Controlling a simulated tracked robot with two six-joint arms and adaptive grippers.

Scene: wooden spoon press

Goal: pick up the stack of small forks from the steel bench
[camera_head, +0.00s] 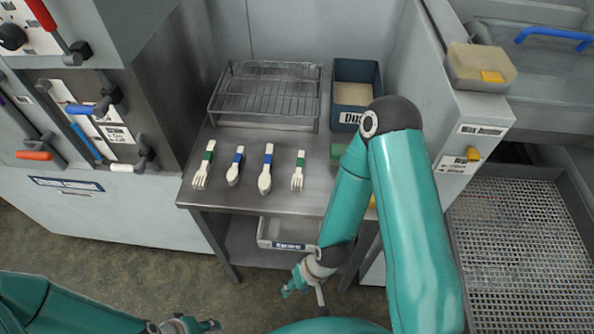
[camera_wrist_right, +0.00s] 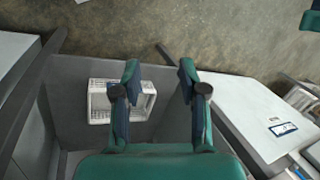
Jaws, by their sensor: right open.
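Several pale wooden utensils lie in a row on the steel bench (camera_head: 260,200). The shorter fork stack with a green band (camera_head: 298,171) is at the right of the row. A longer fork stack, also green-banded (camera_head: 204,165), is at the left end. My right gripper (camera_head: 303,281) hangs below and in front of the bench edge, apart from the forks. In the right wrist view it is open and empty (camera_wrist_right: 160,75). My left gripper (camera_head: 190,326) shows only partly at the bottom edge; its jaws are unclear.
Two blue-banded spoon stacks (camera_head: 235,167) (camera_head: 266,169) lie between the forks. A wire rack (camera_head: 267,90) and a dark bin (camera_head: 354,88) stand behind. A green object (camera_head: 338,152) is partly hidden by my right arm. A white bin (camera_head: 273,237) sits beneath.

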